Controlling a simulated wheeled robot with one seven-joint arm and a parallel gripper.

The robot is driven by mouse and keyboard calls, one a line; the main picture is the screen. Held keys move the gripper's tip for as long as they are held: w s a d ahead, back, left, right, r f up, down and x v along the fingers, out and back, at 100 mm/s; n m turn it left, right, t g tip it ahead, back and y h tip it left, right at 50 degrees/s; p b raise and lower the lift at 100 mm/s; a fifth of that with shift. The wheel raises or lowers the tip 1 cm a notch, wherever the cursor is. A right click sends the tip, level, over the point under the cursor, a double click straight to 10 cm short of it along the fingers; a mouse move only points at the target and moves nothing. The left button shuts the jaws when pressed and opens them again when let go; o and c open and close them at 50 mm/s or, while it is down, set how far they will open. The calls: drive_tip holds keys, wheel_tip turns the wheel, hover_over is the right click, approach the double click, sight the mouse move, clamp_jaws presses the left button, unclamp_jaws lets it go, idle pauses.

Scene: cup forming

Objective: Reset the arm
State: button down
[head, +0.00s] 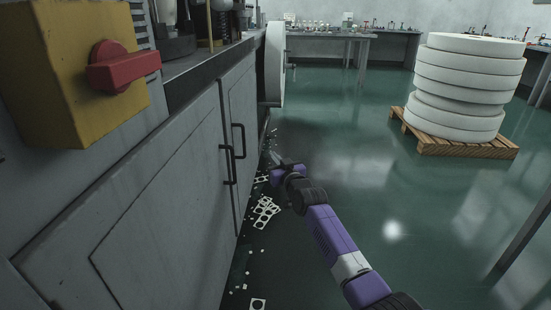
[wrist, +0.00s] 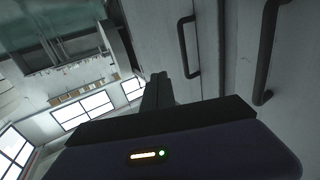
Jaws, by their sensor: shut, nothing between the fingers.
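My purple arm reaches forward over the floor in the head view. My gripper (head: 277,161) is at its far end, beside the grey cabinet's base and above scattered scraps. It holds nothing. In the wrist view my gripper (wrist: 157,76) shows as dark fingers close together, pointing up the picture. The grey cabinet doors (wrist: 210,50) with two dark handles are to its right there. No other task object is named.
The grey machine cabinet (head: 180,170) runs along the left, with a yellow box and red switch (head: 125,73) near me. White scraps (head: 265,212) lie along its foot. White rolls (head: 465,85) stand on a wooden pallet (head: 470,146) at right. Green floor (head: 390,180) between is clear.

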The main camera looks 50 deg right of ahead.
drive_tip(key=shift+s+d+r, duration=0.1)
drive_tip(key=shift+s+d, duration=0.1)
drive_tip(key=s+a+r+t+h, duration=0.1)
drive_tip(key=s+a+r+t, duration=0.15)
drive_tip(key=a+r, duration=0.2)
drive_tip(key=s+a+f+m+y, duration=0.1)
drive_tip(key=s+a+f, duration=0.3)
drive_tip(key=s+a, duration=0.6)
drive_tip(key=s+a+f, duration=0.3)
drive_tip(key=s+a, duration=0.5)
drive_tip(key=a, duration=0.4)
drive_tip(key=s+a+f+n+g+y, duration=0.15)
drive_tip(key=s+a, duration=0.35)
drive_tip(key=s, duration=0.5)
drive_tip(key=s+a+n+g+y, duration=0.1)
drive_tip(key=s+a+n+y, duration=0.3)
drive_tip(key=s, duration=0.7)
drive_tip(key=s+a+f+g+y, duration=0.1)
drive_tip(key=s+a+g+y, duration=0.1)
drive_tip(key=s+a, duration=0.6)
wheel_tip(320, 180, up, 32)
drive_tip(key=s+d+p, duration=0.2)
drive_tip(key=p, duration=2.9)
drive_tip(key=shift+r+p, duration=0.2)
drive_tip(key=shift+p, duration=0.2)
